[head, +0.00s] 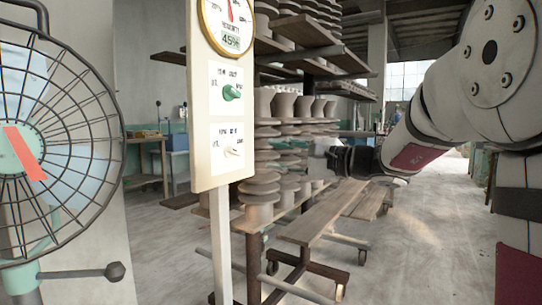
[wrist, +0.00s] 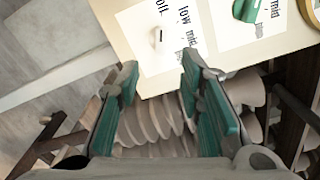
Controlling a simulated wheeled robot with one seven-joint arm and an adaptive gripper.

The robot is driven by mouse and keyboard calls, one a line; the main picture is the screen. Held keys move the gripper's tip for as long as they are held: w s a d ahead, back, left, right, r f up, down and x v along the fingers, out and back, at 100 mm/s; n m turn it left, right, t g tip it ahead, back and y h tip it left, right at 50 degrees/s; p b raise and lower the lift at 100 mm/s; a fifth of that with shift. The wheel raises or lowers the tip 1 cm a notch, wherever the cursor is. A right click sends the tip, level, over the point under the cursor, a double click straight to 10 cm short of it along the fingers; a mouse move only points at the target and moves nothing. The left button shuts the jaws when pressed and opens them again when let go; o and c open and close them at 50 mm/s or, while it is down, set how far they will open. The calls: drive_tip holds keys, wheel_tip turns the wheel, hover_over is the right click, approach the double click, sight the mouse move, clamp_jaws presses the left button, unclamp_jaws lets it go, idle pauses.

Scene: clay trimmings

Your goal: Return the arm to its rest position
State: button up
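My gripper (wrist: 159,72) is open and empty in the wrist view, its two teal-padded fingers apart with nothing between them. Beyond the fingertips is the lower part of the cream control panel (wrist: 110,14), with a white switch (wrist: 156,37) and a green knob (wrist: 245,10). In the head view my arm reaches in from the right, and my gripper (head: 338,158) is to the right of the panel (head: 203,130). The green knob (head: 231,92) and the white switch (head: 233,152) show on the panel's face. I cannot tell the gap between gripper and panel.
A caged fan (head: 40,150) stands at the left. Racks of stacked pottery (head: 262,185) stand behind the panel and beyond my gripper. A wheeled plank cart (head: 325,215) is below. Open concrete floor (head: 430,230) lies at the right.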

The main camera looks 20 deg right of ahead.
idle(0.4)
drive_tip(key=s+a+f+n+g, duration=0.5)
drive_tip(key=s+a, duration=0.3)
drive_tip(key=s, duration=0.4)
drive_tip(key=s+a+f+n+g, duration=0.4)
drive_tip(key=s+a+f+g, duration=0.2)
drive_tip(key=s+a, duration=0.4)
drive_tip(key=s+d+f+n+g+h, duration=0.25)
drive_tip(key=s+d+f+h, duration=0.3)
drive_tip(key=s, duration=0.55)
drive_tip(key=s+d+f+n+g+h, duration=0.1)
drive_tip(key=s+d+f+n+h, duration=0.2)
drive_tip(key=s+d+f+h, duration=0.5)
wheel_tip(320, 180, up, 35)
drive_tip(key=s+a+t+y+p, duration=0.2)
drive_tip(key=t+y+p, duration=0.1)
drive_tip(key=p, duration=2.8)
drive_tip(key=shift+f+n+t, duration=0.2)
drive_tip(key=shift+n+t, duration=0.15)
drive_tip(key=shift+t, duration=0.2)
drive_tip(key=shift+s, duration=0.1)
